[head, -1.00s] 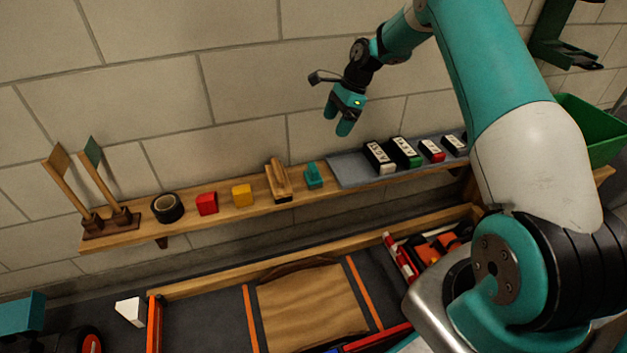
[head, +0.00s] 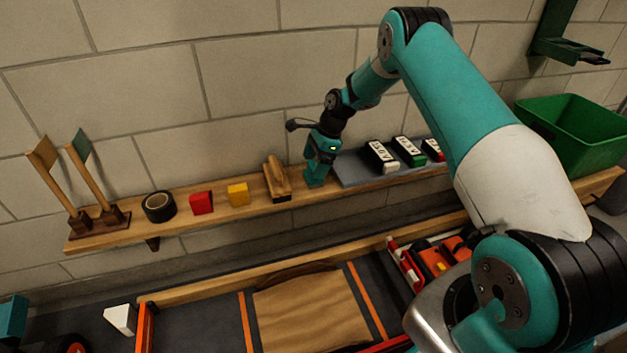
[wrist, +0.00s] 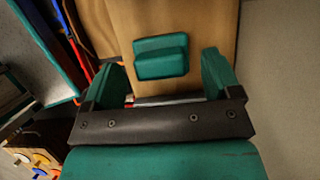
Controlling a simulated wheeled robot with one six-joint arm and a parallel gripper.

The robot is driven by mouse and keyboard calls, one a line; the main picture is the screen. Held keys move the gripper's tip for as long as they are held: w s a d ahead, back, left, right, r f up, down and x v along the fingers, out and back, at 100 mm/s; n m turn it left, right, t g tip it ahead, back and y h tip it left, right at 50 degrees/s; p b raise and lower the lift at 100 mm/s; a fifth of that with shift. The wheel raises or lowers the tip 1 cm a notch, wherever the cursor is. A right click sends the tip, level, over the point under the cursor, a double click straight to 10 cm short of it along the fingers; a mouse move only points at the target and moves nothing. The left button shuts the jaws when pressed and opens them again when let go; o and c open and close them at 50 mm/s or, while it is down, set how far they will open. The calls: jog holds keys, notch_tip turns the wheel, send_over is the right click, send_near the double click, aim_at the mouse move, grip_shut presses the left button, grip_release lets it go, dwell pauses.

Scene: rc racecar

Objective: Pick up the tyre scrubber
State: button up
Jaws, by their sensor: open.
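A small teal block with a raised grip on top, which looks like the tyre scrubber, sits on the wooden wall shelf (head: 105,236). The wrist view shows this teal scrubber (wrist: 161,57) between the lines of my two fingers, with a gap on each side. My gripper (head: 317,170) is open and points down over it, and it also shows in the wrist view (wrist: 164,70). In the head view the gripper and the same-coloured block merge, so their exact height gap cannot be told. Nothing is held.
A wooden-handled brush (head: 277,179) stands close left of my gripper. Further left are a yellow block (head: 238,194), a red block (head: 201,203) and a tape roll (head: 159,207). A grey mat (head: 352,177) with labelled boxes lies close right. The wall is behind.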

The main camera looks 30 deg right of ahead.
aim_at(313, 164)
jog(key=shift+x, duration=0.85)
jog(key=shift+c, duration=0.2)
jog(key=c, duration=1)
jog(key=shift+r, duration=0.1)
notch_tip(313, 164, up, 20)
jog(key=p, duration=0.7)
